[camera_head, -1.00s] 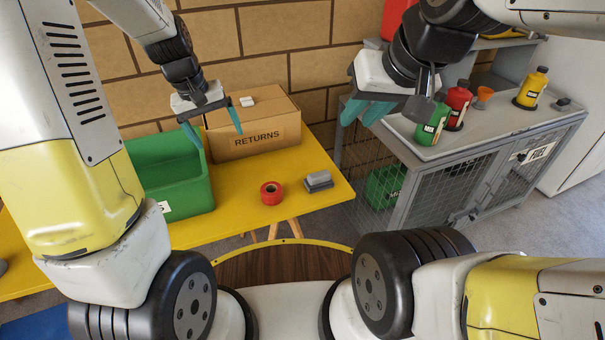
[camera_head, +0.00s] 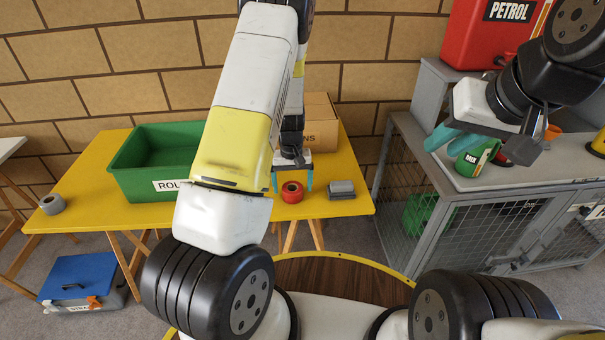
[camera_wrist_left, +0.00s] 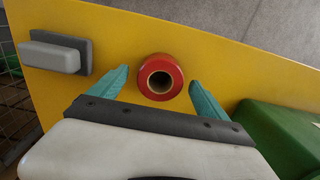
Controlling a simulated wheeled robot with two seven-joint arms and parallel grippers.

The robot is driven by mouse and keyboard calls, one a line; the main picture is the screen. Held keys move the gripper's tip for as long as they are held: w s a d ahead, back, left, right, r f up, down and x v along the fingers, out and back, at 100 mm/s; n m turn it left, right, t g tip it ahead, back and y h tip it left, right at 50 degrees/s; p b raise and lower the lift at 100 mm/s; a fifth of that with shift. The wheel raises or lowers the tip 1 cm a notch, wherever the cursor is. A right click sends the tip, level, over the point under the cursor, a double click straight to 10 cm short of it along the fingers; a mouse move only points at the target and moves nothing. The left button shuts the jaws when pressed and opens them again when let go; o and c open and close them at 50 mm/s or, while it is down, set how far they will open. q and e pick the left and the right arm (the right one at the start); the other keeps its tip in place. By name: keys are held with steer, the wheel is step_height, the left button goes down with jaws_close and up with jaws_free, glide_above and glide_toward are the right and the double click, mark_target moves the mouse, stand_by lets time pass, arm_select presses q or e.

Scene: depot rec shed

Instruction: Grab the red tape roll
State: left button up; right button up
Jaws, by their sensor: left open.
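The red tape roll (camera_head: 292,192) lies flat on the yellow table (camera_head: 100,162), near its front edge. In the left wrist view the red tape roll (camera_wrist_left: 160,77) sits between and just beyond the tips of my left gripper (camera_wrist_left: 157,82). My left gripper (camera_head: 292,181) is open, with a teal finger on each side of the roll in the head view. Whether a finger touches it I cannot tell. My right gripper (camera_head: 450,140) is up at the right, in front of the grey cabinet, with its teal fingers apart from the table; its gap is hard to see.
A grey block-shaped eraser (camera_head: 341,189) lies just right of the roll. A green bin (camera_head: 130,160) stands to the left, with a cardboard box (camera_head: 322,122) behind. A grey tape roll (camera_head: 52,204) is at the table's left end. The grey cabinet (camera_head: 405,135) stands right.

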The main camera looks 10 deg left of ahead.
arm_select(q)
step_height(320, 180, down, 2)
steer(key=shift+f, duration=0.2)
steer(key=c, duration=1.5)
steer(key=shift+r, duration=0.15)
